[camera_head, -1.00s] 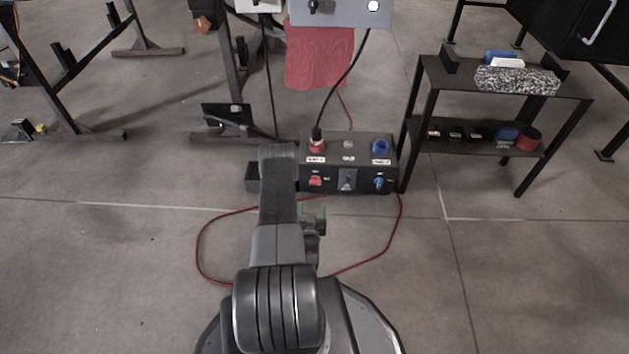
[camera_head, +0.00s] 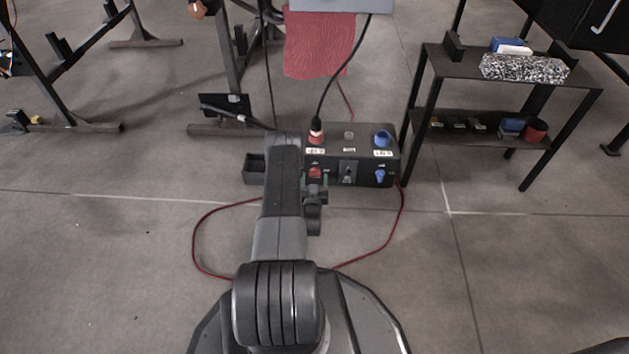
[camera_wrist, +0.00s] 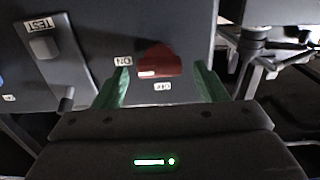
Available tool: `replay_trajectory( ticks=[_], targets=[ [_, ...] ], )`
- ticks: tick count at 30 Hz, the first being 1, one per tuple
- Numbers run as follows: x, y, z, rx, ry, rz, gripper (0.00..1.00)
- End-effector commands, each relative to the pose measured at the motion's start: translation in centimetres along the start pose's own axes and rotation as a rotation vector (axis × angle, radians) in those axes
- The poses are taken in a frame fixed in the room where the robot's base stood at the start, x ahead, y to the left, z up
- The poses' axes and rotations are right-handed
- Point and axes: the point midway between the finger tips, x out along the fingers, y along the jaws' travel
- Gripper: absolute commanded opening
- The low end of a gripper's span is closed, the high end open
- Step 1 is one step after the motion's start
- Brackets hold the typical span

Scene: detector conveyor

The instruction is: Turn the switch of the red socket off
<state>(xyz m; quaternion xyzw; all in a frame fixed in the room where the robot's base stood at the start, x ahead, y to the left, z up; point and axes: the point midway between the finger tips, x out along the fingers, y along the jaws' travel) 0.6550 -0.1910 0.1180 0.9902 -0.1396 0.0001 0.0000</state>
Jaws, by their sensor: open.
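The red switch (camera_wrist: 160,63) is on the front face of the dark socket box, between small ON and OFF labels in the wrist view. It also shows in the head view (camera_head: 315,172). My gripper (camera_wrist: 159,86) is open, with one green finger on each side of the red switch. I cannot tell whether the fingers touch it. The red socket (camera_head: 316,138) is on the box top above the switch, with a black plug and cable in it. The box (camera_head: 332,157) stands on the floor, partly hidden by my arm.
A blue socket (camera_head: 382,139) and blue switch (camera_head: 380,176) are on the box's right side, with a grey test switch (camera_head: 348,172) between. A black shelf (camera_head: 470,80) stands close to the right. A red cable (camera_head: 388,236) loops on the floor.

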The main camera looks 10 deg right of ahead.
Motion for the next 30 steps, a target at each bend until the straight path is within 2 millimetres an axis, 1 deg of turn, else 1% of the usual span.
replay_trajectory(
  ticks=[1, 4, 12, 13, 17, 18, 19, 20, 26, 30],
  targets=[
    [0.46, 0.02, 0.08, 0.000, 0.002, 0.000, 0.65],
    [0.95, 0.01, 0.03, 0.000, 0.000, 0.000, 0.65],
    [1.09, 0.01, -0.05, 0.000, 0.000, 0.000, 0.65],
    [1.08, 0.01, -0.05, 0.000, 0.000, 0.000, 0.64],
    [1.07, 0.01, -0.04, 0.000, -0.001, 0.000, 0.38],
    [1.06, 0.01, -0.04, 0.000, -0.001, 0.000, 0.30],
    [1.06, 0.01, -0.04, 0.000, -0.001, 0.000, 0.24],
    [1.06, 0.01, -0.04, 0.000, -0.001, 0.000, 0.21],
    [1.05, 0.01, -0.03, -0.010, -0.001, 0.000, 0.21],
    [1.04, -0.01, -0.02, -0.046, -0.001, 0.000, 0.21]
  ],
)
